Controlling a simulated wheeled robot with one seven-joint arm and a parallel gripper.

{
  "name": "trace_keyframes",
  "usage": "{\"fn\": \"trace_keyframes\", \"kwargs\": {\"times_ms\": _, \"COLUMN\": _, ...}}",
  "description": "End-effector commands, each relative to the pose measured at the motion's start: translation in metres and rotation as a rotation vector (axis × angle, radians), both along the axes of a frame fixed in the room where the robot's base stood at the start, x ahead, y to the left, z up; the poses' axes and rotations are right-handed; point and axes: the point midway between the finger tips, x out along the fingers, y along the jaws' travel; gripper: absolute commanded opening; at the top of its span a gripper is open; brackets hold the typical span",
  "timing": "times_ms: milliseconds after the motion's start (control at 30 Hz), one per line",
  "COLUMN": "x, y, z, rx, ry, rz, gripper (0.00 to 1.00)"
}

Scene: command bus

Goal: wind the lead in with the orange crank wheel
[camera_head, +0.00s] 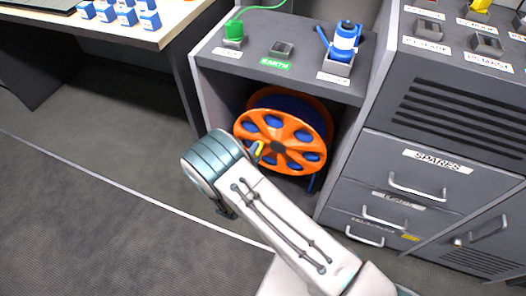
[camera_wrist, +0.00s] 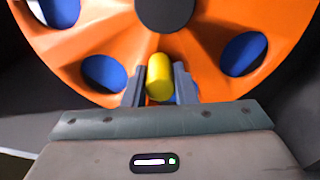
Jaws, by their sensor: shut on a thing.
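The orange crank wheel (camera_head: 299,156) stands upright on the front of the reel in the open bay under the grey shelf. Blue shows through its round holes. Its yellow handle (camera_head: 257,149) is at the left side of the wheel in the head view. In the wrist view the orange wheel (camera_wrist: 210,40) fills the upper part, and the yellow handle (camera_wrist: 159,78) is between the two fingers. My gripper (camera_wrist: 160,88) is shut on this handle. In the head view my wrist hides part of the gripper. A little blue lead (camera_head: 311,183) shows below the wheel.
The bay's side walls stand close around the reel. Above it, the shelf (camera_head: 300,85) carries a green plug (camera_head: 234,29), an empty socket (camera_head: 281,49) and a blue connector (camera_head: 345,42). Drawers (camera_head: 415,180) stand at right, a table (camera_head: 165,32) at upper left. Floor at left is clear.

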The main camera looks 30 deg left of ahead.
Motion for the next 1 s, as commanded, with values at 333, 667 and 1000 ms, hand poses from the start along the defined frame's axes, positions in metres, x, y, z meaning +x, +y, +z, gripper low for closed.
{"fn": "trace_keyframes", "kwargs": {"times_ms": 333, "x": 0.001, "y": 0.002, "z": 0.003, "rx": 0.006, "ry": -0.004, "rz": 0.002, "gripper": 0.0}}
{"fn": "trace_keyframes", "kwargs": {"times_ms": 667, "x": 0.0, "y": 0.001, "z": 0.001, "rx": 0.004, "ry": -0.002, "rz": 0.002, "gripper": 0.47}}
{"fn": "trace_keyframes", "kwargs": {"times_ms": 1000, "x": -0.033, "y": -0.002, "z": 0.003, "rx": 0.002, "ry": 0.0, "rz": 0.005, "gripper": 0.47}}
